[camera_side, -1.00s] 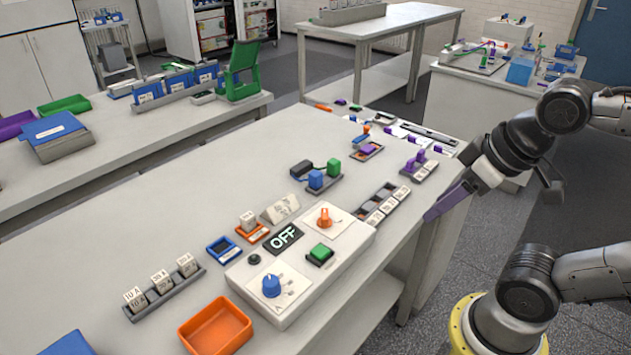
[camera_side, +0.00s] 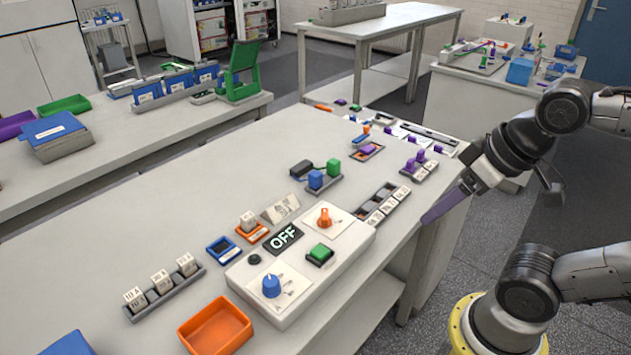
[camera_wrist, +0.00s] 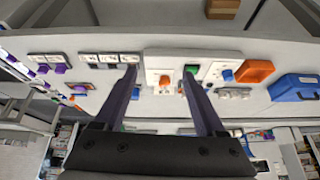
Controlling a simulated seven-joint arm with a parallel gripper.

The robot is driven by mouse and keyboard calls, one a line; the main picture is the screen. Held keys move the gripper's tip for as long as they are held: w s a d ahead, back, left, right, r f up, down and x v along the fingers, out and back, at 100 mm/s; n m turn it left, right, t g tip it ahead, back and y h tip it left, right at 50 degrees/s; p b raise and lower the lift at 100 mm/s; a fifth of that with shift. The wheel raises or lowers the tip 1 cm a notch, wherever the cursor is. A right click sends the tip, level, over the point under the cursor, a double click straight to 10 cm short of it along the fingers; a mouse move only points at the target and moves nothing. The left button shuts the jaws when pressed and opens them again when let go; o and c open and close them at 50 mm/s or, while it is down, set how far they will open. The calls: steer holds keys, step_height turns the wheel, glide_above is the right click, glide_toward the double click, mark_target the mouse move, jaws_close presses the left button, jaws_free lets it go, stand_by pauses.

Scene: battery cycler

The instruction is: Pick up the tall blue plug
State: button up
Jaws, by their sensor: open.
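The tall blue plug (camera_side: 315,179) stands upright in a small grey holder (camera_side: 325,187) in the middle of the table in the side view. A green plug (camera_side: 333,167) stands beside it, with a black block to its left. I cannot make out the blue plug for certain in the wrist view. My gripper (camera_side: 424,220) is at the table's right edge in the side view, well apart from the plug. In the wrist view my gripper (camera_wrist: 158,70) shows two dark fingers spread apart, with nothing held between them.
A white control box (camera_side: 340,262) with a blue knob (camera_side: 271,286), orange knob and green button is nearer the camera. A grey tray of white blocks (camera_side: 378,217) lies between my gripper and the plug. Purple plugs (camera_side: 421,155) stand farther back.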

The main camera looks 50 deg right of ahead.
steer(key=w+r+m, duration=0.9)
steer(key=r, duration=0.2)
steer(key=m+g, duration=0.6)
steer(key=m, duration=0.2)
glide_above(316, 173)
step_height(316, 173, down, 13)
step_height(316, 173, down, 8)
steer(key=shift+d+f, duration=0.1)
steer(key=shift+d, duration=0.05)
steer(key=shift+f, duration=2.85)
